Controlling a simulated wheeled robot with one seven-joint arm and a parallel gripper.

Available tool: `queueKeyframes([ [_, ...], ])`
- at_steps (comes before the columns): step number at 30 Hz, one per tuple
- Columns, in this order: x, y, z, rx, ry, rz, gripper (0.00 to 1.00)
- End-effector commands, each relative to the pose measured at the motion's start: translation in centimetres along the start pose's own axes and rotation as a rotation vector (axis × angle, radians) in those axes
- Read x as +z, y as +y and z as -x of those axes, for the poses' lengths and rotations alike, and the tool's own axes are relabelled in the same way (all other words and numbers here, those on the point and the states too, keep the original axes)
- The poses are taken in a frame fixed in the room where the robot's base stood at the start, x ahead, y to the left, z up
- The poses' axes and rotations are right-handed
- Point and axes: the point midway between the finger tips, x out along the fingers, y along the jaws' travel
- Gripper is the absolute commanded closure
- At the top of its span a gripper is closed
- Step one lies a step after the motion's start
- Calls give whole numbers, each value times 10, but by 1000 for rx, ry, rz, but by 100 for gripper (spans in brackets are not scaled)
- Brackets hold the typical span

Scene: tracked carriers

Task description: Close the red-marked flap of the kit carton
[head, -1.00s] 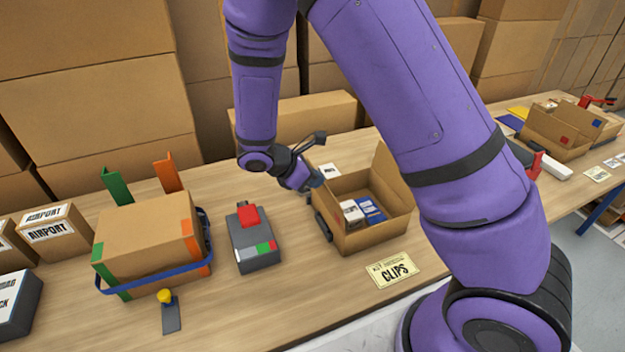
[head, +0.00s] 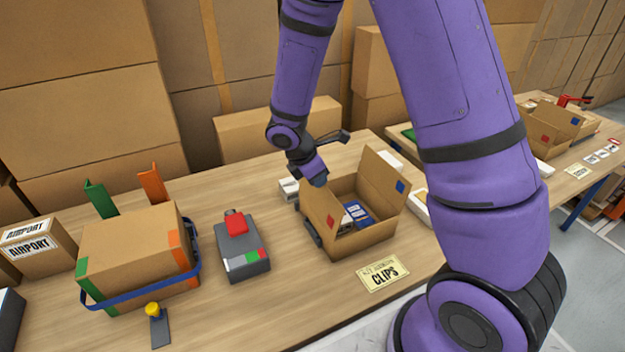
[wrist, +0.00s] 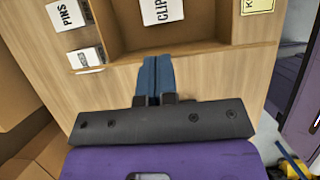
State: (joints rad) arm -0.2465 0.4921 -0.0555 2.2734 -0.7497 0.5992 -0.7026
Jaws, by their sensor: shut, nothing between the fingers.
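The kit carton (head: 365,237) stands open on the table behind its KIT CLIPS card (head: 383,273). Its left flap (head: 321,213) stands raised and seems to lean inward. No red mark shows on this carton. Blue and white packs (head: 357,212) lie inside. My gripper (head: 320,181) is shut and empty at the left flap's top edge; I cannot tell whether it touches. In the wrist view, the shut blue fingers (wrist: 156,75) point toward the carton (wrist: 177,49), which holds a white CLIPS box (wrist: 161,10).
Left of the carton are a grey device with a red top (head: 236,222) and a strapped carton (head: 135,255) with green and orange flaps. White boxes (head: 289,189) sit behind the kit carton. Another open carton (head: 548,133) with red and blue marks stands far right.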

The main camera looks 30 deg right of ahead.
Motion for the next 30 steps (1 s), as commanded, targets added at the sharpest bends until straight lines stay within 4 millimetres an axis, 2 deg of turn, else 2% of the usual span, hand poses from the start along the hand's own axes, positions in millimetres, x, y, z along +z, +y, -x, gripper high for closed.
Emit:
queueKeyframes([
  [21, 30, 0, -23, -2, 308, -6, 100],
  [30, 37, 0, -32, -1, 332, -2, 100],
])
